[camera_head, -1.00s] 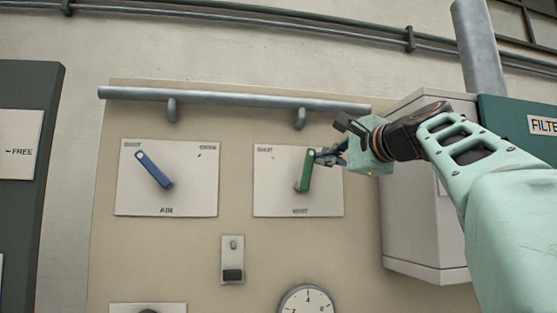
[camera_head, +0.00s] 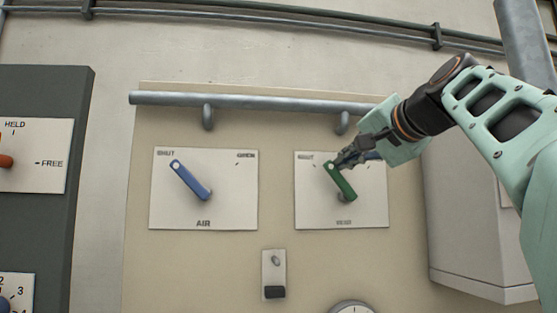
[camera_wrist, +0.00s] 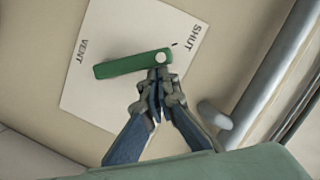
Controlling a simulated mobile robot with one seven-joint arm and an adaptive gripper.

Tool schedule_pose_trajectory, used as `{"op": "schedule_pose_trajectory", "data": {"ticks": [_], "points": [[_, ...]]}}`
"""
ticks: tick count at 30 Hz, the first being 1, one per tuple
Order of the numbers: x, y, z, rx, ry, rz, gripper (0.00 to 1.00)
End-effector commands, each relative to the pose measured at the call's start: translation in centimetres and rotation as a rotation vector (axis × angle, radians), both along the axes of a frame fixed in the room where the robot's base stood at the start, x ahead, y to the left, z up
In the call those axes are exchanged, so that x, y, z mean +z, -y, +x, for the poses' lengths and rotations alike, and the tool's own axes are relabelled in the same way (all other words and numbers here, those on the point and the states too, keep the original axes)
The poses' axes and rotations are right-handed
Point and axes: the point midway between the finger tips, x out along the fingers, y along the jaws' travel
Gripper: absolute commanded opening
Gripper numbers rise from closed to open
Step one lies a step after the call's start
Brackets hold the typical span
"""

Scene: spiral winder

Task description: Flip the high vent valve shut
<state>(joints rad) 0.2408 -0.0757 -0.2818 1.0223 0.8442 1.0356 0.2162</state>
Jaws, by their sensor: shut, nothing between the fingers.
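The vent valve has a green lever (camera_head: 341,182) on a white plate (camera_head: 372,210) at the right of the beige panel. The lever leans up and left from its pivot, towards the "SHUT" label at the plate's upper left. In the wrist view the green lever (camera_wrist: 130,65) has its holed tip close to the short mark by "SHUT". My gripper (camera_head: 342,160) is shut and empty. Its fingertips are at the lever's tip; in the wrist view the gripper (camera_wrist: 157,88) seems to touch the lever's side there. Part of the plate's upper right is hidden behind my gripper.
A blue air lever (camera_head: 190,180) on a similar plate also points up-left. A grey rail (camera_head: 260,101) runs above both plates, close to my wrist. A pale box (camera_head: 470,235) stands out at the right. A dark cabinet (camera_head: 40,225) is at the left. A small switch (camera_head: 274,275) sits below.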

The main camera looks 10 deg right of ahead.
Motion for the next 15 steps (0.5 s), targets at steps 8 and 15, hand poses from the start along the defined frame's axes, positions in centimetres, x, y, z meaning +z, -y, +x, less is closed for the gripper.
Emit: {"op": "schedule_pose_trajectory", "data": {"ticks": [8,15], "points": [[-0.20,-0.02,0.00,0.000,0.001,-0.113,0.00],[-0.33,0.00,0.02,0.000,0.000,-0.146,0.00]]}}
